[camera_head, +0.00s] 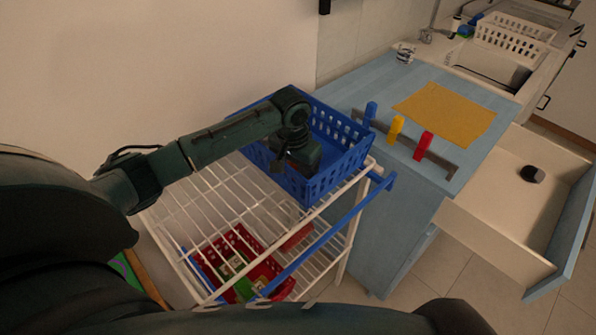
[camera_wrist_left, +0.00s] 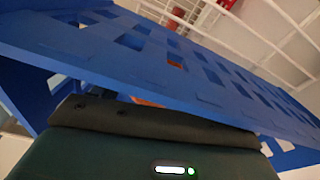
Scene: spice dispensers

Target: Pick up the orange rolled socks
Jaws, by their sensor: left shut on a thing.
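My left gripper (camera_head: 301,160) reaches down into the blue basket (camera_head: 345,160) on the top shelf of the white wire cart. Its fingertips are hidden in the head view. In the left wrist view the gripper (camera_wrist_left: 150,122) is close beside the basket's slotted blue wall (camera_wrist_left: 170,62). A thin sliver of orange, apparently the orange rolled socks (camera_wrist_left: 150,102), shows between the gripper's edge and that wall. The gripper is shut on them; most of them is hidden. My right gripper is not in view.
A red basket (camera_head: 272,268) with several items sits on the cart's lower shelf. To the right, a blue counter holds a rack with blue, yellow and red dispensers (camera_head: 422,146) and a yellow mat (camera_head: 445,112). An open drawer (camera_head: 500,205) holds a dark object (camera_head: 532,174).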

